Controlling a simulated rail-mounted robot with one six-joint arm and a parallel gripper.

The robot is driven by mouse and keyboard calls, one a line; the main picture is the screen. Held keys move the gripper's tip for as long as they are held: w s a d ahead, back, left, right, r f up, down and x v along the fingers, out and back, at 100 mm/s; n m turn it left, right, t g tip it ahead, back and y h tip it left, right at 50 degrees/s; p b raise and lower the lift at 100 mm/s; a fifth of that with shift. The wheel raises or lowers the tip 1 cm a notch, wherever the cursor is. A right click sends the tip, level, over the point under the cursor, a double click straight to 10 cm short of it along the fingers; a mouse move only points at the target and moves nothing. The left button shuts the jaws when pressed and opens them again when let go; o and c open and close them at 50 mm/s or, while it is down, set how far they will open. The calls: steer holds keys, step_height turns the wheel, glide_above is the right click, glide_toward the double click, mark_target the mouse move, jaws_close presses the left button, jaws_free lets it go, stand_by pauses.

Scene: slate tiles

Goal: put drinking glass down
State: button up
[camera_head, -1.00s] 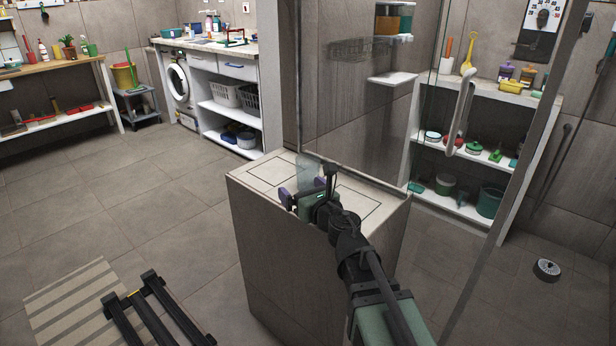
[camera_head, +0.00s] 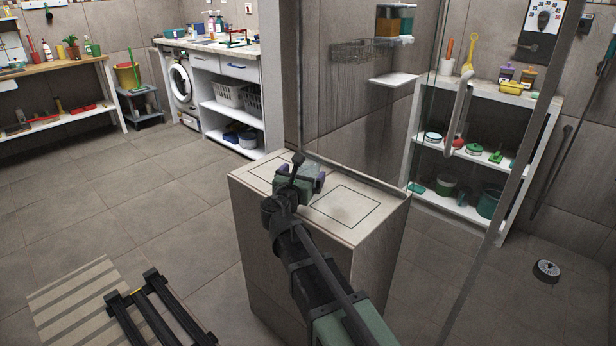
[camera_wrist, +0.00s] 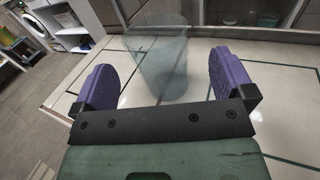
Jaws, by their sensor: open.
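The drinking glass (camera_wrist: 163,78) is clear, pale blue and tapered, and looks upright on the pale top of the block (camera_wrist: 262,88). My gripper (camera_wrist: 161,66) is open, with its purple fingers apart on either side of the glass. A gap shows between the glass and each finger in the wrist view. In the head view my gripper (camera_head: 314,178) is low over the far part of the block's top (camera_head: 375,190).
Dark outlined rectangles mark the block's top, and its right part is bare. A glass screen (camera_head: 350,110) rises along the block's far edge. A white shelf (camera_head: 425,155) with several containers stands behind it. Tiled floor (camera_head: 150,200) is clear to the left.

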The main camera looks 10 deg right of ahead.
mark_target(311, 161)
steer(key=x, duration=0.5)
steer(key=shift+w, duration=0.4)
steer(key=shift+s, duration=0.1)
steer(key=c, duration=1.1)
steer(key=shift+c, duration=0.2)
steer(key=shift+r, duration=0.1)
